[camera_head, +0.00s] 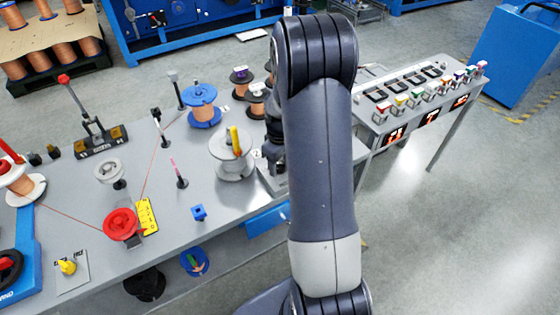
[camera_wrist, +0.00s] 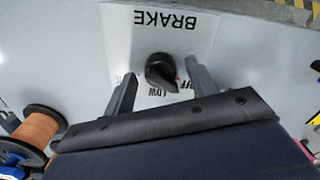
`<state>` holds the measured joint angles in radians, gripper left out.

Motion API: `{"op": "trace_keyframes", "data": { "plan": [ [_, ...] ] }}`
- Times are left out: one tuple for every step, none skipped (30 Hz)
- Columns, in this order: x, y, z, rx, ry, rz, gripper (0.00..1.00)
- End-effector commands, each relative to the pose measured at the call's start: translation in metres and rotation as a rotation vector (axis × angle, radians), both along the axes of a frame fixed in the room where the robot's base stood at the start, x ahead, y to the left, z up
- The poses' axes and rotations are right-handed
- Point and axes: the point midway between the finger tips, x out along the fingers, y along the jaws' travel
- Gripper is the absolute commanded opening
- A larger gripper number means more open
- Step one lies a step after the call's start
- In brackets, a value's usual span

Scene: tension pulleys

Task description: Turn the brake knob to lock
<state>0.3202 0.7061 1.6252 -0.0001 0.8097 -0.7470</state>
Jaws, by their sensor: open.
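The black brake knob (camera_wrist: 161,74) stands on a white plate (camera_wrist: 190,28) marked BRAKE, which reads upside down in the wrist view. Letters reading about "OFF" and "LOW" show beside and below the knob; the other markings are hidden. My gripper (camera_wrist: 161,68) is open, with one finger on each side of the knob and gaps visible between. I cannot tell how high the fingertips are above the plate. In the head view my arm covers the knob.
A spool with copper wire (camera_wrist: 40,127) is at the lower left of the wrist view. A red wheel (camera_head: 121,224) and yellow knob (camera_head: 67,266) are farther left.

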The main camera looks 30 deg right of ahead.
Motion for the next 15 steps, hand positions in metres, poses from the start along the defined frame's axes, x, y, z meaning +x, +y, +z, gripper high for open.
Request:
{"op": "trace_keyframes", "data": {
  "plan": [
    [0.0000,0.0000,-0.0004,0.000,0.000,0.000,0.55],
    [0.0000,0.0000,-0.0004,0.000,0.000,0.000,0.55],
    [0.0000,0.0000,-0.0004,0.000,0.000,0.000,0.55],
    [0.0000,0.0000,-0.0003,0.000,0.000,0.000,0.55],
    [0.0000,0.0000,-0.0003,0.000,0.000,0.000,0.55],
    [0.0000,0.0000,-0.0003,0.000,0.000,0.000,0.55],
    [0.0000,0.0000,-0.0003,0.000,0.000,0.000,0.52],
    [0.0000,0.0000,-0.0002,0.000,0.000,0.000,0.50],
    [0.0000,0.0000,-0.0002,0.000,0.000,0.000,0.47],
    [0.0000,0.0000,-0.0002,0.000,0.000,0.000,0.44],
    [0.0000,0.0000,-0.0002,0.000,0.000,0.000,0.42],
    [0.0000,0.0000,-0.0001,0.000,0.000,0.000,0.38],
    [0.0000,0.0000,-0.0001,0.000,0.000,0.000,0.36],
    [0.0000,0.0000,-0.0001,0.000,0.000,0.000,0.34],
    [0.0000,0.0000,-0.0001,0.000,0.000,0.000,0.30]
  ]
}}
